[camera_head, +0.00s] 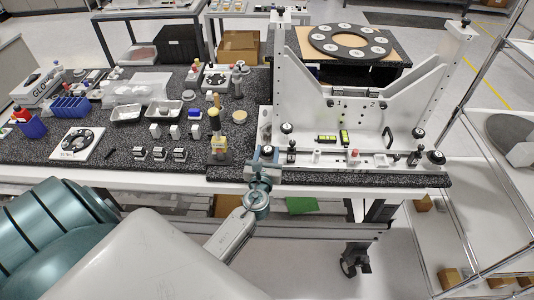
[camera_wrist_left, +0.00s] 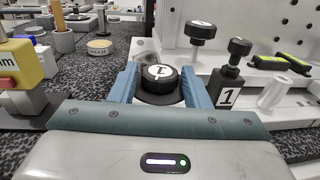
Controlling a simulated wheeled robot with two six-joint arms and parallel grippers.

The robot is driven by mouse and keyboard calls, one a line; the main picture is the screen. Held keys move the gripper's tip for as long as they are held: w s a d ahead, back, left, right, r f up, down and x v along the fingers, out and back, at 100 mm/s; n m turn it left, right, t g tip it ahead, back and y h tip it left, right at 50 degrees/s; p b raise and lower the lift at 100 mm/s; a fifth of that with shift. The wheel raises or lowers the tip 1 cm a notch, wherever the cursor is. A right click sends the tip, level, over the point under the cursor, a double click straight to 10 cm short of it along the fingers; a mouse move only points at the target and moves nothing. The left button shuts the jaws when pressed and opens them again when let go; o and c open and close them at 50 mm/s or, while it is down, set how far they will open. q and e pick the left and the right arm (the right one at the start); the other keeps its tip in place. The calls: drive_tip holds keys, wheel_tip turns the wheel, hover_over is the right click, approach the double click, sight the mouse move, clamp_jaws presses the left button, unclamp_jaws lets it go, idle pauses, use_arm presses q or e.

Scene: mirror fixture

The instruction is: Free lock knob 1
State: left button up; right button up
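The black lock knob marked 1 (camera_wrist_left: 160,77) sits low on the fixture's left front corner; it is small in the head view (camera_head: 267,150). My left gripper (camera_head: 264,166) is at that corner. In the left wrist view its two blue fingers (camera_wrist_left: 161,84) stand apart on either side of the knob, with narrow gaps beside it. The gripper looks open around the knob. A second black knob with a white top mark (camera_wrist_left: 201,31) stands behind it, and a black post marked 1 (camera_wrist_left: 227,92) stands to the right. My right gripper is not in view.
The white mirror fixture (camera_head: 350,105) rises behind and right of the left gripper. A yellow-topped block (camera_head: 220,143) stands close to its left. Trays, small blocks and a blue rack (camera_head: 71,107) fill the speckled table's left side.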

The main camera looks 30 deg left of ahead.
use_arm(q)
drive_tip(key=shift+o, duration=1.1)
drive_tip(key=shift+s+d+f, duration=0.1)
drive_tip(key=shift+s, duration=0.1)
drive_tip(key=b+v, duration=0.3)
drive_tip(key=v, duration=0.7)
drive_tip(key=shift+s, duration=0.15)
